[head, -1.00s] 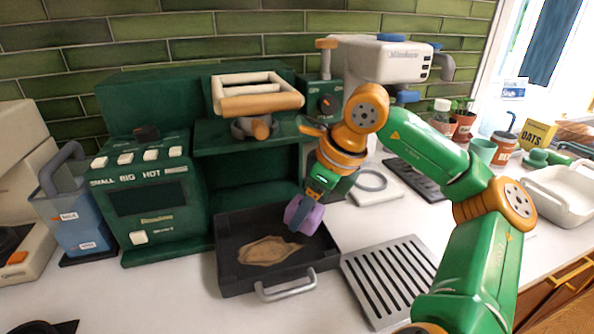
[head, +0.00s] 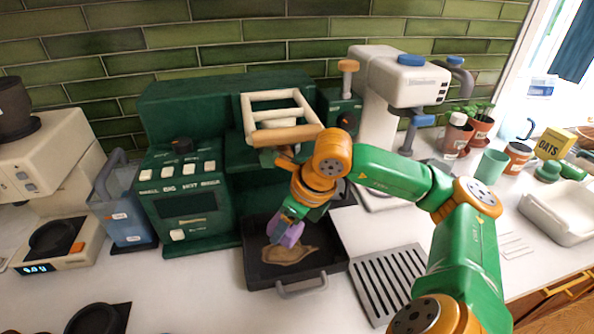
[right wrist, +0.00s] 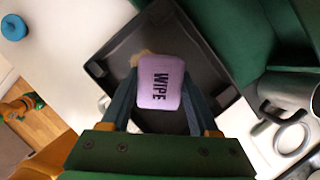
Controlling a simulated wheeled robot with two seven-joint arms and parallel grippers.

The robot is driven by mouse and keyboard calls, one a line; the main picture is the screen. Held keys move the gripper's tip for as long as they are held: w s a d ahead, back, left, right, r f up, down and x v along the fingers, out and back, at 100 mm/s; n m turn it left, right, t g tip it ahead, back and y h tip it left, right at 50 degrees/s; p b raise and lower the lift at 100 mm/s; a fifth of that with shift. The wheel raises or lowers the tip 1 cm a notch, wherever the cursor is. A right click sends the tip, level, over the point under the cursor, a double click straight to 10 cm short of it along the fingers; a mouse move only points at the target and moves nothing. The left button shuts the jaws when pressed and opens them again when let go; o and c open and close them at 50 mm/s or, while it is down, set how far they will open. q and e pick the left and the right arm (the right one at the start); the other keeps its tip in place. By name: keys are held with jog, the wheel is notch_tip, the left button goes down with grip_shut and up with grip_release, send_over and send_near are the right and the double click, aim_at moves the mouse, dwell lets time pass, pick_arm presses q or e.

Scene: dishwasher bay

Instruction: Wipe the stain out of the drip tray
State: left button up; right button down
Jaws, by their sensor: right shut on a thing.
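The dark drip tray (head: 335,257) sits pulled out under the green coffee machine, its grey handle to the front. A brown stain (head: 292,256) lies on its floor. My right gripper (head: 292,217) is shut on a purple sponge (head: 286,235), over the back edge of the stain. In the right wrist view the sponge (right wrist: 160,83) reads "WIPE" and hides most of the stain (right wrist: 143,58). I cannot tell whether the sponge touches the tray floor.
A slatted metal grille (head: 388,282) lies right of the tray. The green machine (head: 185,205) rises behind and left, with a wooden-framed part (head: 280,118) above the tray. A blue container (head: 122,215) stands at left. Counter in front of the tray is clear.

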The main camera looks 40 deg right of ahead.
jog(key=shift+w+a+r+p, duration=0.15)
jog(key=shift+w+a+p, duration=0.05)
jog(key=shift+a+p, duration=0.2)
jog(key=w+a+p, duration=0.1)
jog(key=a+p, duration=0.1)
jog(key=shift+w+a+r, duration=0.1)
jog(key=shift+w+a, duration=0.25)
jog(key=shift+a, duration=0.05)
jog(key=shift+w+a+p, duration=0.25)
jog(key=shift+a+p, duration=0.05)
jog(key=shift+a, duration=0.05)
pick_arm(q)
notch_tip(320, 180, up, 4)
jog(key=shift+r, duration=0.1)
jog(key=shift+r, duration=0.1)
notch_tip(320, 180, up, 4)
jog(key=p, duration=0.4)
jog(key=shift+r, duration=0.1)
pick_arm(e)
notch_tip(320, 180, up, 6)
jog(key=shift+s+f, duration=0.1)
pick_arm(q)
notch_tip(320, 180, up, 2)
jog(key=shift+r+p, duration=0.1)
jog(key=shift+p, duration=1.1)
pick_arm(e)
notch_tip(320, 180, up, 3)
jog(key=shift+r, duration=0.1)
